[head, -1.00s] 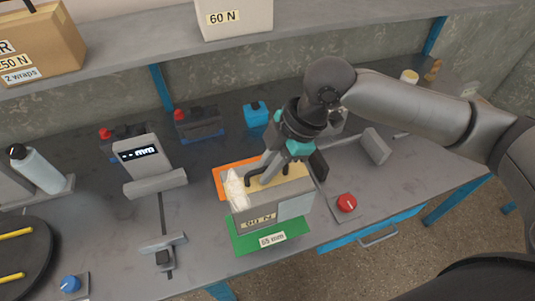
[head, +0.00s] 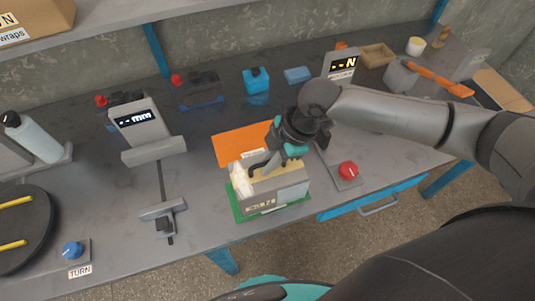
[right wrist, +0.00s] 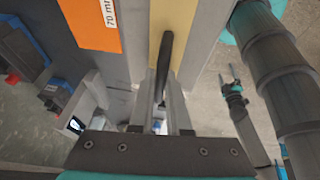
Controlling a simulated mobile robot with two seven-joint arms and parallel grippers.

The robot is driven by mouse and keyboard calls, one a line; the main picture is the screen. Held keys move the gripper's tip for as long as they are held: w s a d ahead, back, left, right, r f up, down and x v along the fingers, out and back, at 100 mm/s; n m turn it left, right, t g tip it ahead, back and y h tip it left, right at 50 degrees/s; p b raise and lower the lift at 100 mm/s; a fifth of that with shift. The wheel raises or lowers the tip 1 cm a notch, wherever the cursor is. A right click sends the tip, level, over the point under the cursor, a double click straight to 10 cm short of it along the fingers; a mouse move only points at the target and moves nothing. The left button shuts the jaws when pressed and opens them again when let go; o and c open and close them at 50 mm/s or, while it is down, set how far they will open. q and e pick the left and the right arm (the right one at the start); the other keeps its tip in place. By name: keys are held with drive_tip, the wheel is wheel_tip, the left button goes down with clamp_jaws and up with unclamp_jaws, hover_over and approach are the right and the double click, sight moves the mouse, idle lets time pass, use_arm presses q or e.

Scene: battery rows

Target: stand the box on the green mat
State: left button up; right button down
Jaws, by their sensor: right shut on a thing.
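The box (head: 290,194) has grey sides, a tan top, a dark handle and a white crumpled piece at its left end. It is upright over the green mat (head: 237,209), whose left and front edges show around it. It looks on or very close to the mat; I cannot tell if it touches. My right gripper (head: 278,158) is shut on the box's handle from above. In the right wrist view the dark handle (right wrist: 164,55) runs up from between the fingers, over the tan top (right wrist: 185,35). My left gripper is not in view.
An orange mat (head: 232,145) lies just behind the box. A red knob (head: 347,171) stands at its right, a grey display stand (head: 140,125) and a small clamp-like piece (head: 165,222) at its left. Bare bench lies between these and the box.

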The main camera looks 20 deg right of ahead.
drive_tip(key=shift+w+a+r, duration=0.1)
drive_tip(key=shift+w+r, duration=0.05)
drive_tip(key=c, duration=1.3)
unclamp_jaws()
drive_tip(key=shift+f, duration=0.25)
drive_tip(key=shift+c, duration=0.2)
drive_tip(key=o, duration=0.5)
drive_tip(key=shift+c, duration=0.2)
drive_tip(key=p+v, duration=0.1)
drive_tip(key=v, duration=1.1)
drive_tip(key=shift+r, duration=0.15)
